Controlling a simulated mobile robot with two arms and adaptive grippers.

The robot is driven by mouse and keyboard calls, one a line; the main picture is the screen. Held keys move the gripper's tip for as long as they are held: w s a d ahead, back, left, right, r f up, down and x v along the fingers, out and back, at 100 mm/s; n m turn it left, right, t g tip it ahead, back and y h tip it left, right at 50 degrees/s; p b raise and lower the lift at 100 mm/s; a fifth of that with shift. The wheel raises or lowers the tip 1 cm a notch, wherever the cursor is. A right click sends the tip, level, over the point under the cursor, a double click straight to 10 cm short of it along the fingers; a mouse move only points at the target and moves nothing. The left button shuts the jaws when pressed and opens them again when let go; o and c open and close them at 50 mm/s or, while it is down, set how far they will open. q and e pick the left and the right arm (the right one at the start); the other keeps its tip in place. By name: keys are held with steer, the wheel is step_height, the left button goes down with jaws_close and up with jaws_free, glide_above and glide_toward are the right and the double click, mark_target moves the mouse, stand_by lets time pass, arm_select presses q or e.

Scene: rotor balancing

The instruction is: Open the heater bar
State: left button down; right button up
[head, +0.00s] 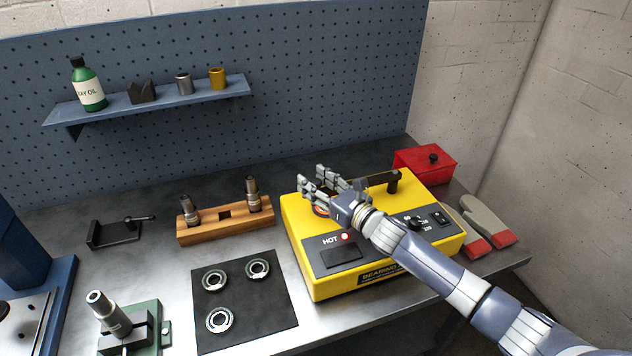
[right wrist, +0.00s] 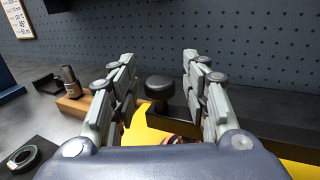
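The yellow bearing heater (head: 318,268) stands on the metal bench, with a "HOT" label beside a lit lamp. Its dark heater bar (head: 378,180) lies across the top, partly hidden behind my right gripper. In the right wrist view the bar (right wrist: 262,117) runs to the right, and a round black knob (right wrist: 159,88) shows between the fingers. My right gripper (head: 312,176) is open above the heater's back left part. Its fingers are apart on either side of the knob in the wrist view; I see no contact. My left gripper is not in view.
A wooden block (head: 226,228) with two upright metal parts stands left of the heater. A black mat (head: 243,314) holds three bearings. A red box (head: 424,167) and gloves (head: 487,222) lie to the right. The pegboard (head: 300,100) with a shelf rises behind.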

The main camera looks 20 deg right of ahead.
jaws_close()
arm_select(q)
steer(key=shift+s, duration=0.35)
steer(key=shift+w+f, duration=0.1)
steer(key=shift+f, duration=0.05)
arm_select(e)
steer(key=shift+w+a+f, duration=0.1)
steer(key=shift+w, duration=0.05)
arm_select(q)
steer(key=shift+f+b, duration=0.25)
steer(key=shift+b, duration=0.15)
arm_select(e)
steer(key=shift+w+h, duration=0.25)
steer(key=shift+h, duration=0.05)
